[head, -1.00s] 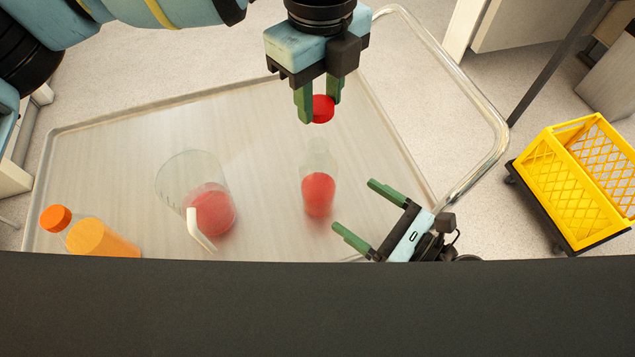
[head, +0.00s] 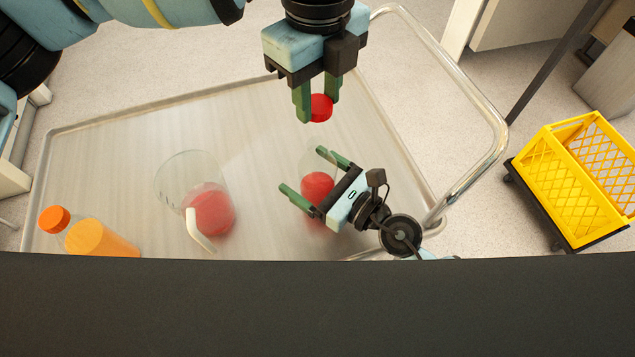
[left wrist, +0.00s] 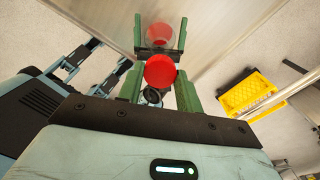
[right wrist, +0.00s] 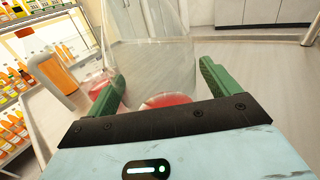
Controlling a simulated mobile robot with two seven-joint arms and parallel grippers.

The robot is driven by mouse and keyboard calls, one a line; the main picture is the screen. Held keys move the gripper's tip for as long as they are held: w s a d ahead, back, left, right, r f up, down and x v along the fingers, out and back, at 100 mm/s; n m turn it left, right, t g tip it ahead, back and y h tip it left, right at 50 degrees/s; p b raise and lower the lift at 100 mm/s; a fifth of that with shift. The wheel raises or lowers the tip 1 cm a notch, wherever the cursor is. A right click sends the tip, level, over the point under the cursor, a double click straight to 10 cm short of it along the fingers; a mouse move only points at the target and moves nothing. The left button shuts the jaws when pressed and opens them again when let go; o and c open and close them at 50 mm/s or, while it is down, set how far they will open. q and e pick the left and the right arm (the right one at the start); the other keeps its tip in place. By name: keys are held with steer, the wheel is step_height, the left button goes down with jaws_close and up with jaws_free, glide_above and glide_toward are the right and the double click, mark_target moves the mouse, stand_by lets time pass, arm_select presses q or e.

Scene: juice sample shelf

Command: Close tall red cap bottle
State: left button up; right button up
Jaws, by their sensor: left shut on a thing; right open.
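The tall clear bottle with red juice (head: 317,185) stands upright on the tray-like cart top, its upper part partly hidden behind my right gripper in the head view. It has no cap on it. My left gripper (head: 318,112) is shut on the red cap (head: 320,107), above and beyond the bottle; the cap also shows in the left wrist view (left wrist: 160,71). My right gripper (head: 308,172) is open, its two fingers either side of the bottle. In the right wrist view the clear bottle wall (right wrist: 150,60) rises between the fingers, with red juice (right wrist: 165,99) low down.
An orange-capped juice bottle (head: 100,240) is at the left. The cart top (head: 110,150) is clear behind them. A yellow crate (head: 575,185) stands at the right.

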steer(key=shift+w+a, duration=0.1)
steer(key=shift+a, duration=0.05)
steer(key=c, duration=1.5)
arm_select(q)
glide_above(318, 145)
steer(key=shift+f, duration=2.55)
steer(key=shift+f, duration=0.85)
steer(key=shift+f, duration=0.55)
